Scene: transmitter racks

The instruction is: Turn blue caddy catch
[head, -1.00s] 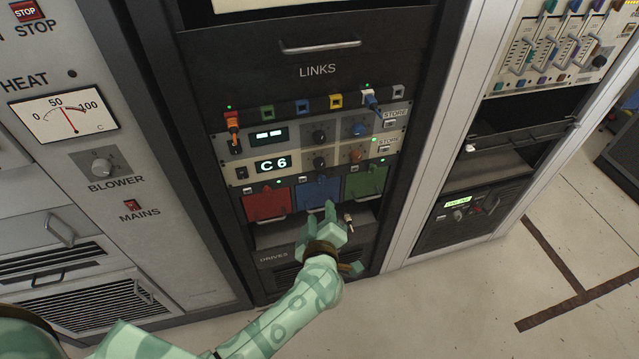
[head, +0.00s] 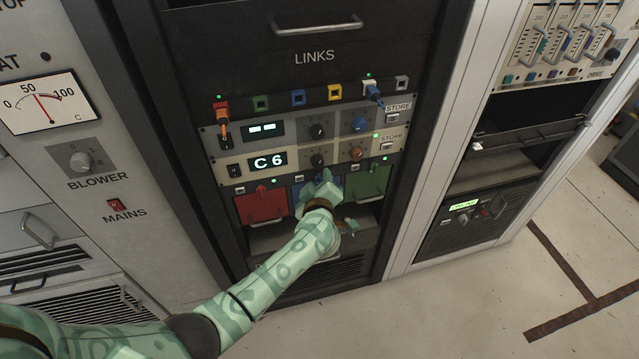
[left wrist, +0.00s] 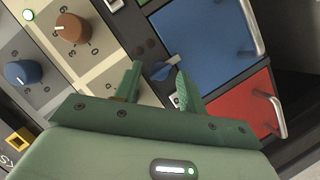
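The blue caddy (left wrist: 205,40) sits in its bay with a metal handle, and in the head view a sliver of it (head: 299,190) shows behind my gripper. Its small blue catch (left wrist: 164,68) is at the caddy's upper edge, and my gripper hides it in the head view. My left gripper (head: 324,176) is in front of the blue caddy's top. In the left wrist view its fingers (left wrist: 156,85) are open, one to each side of the catch. I cannot tell whether they touch it. My right gripper is not in view.
The red caddy (head: 262,206) and the green caddy (head: 368,182) flank the blue one. Just above are the C6 panel (head: 268,162), a brown knob (left wrist: 72,27) and a blue knob (left wrist: 22,72). An open shelf lies below the caddies.

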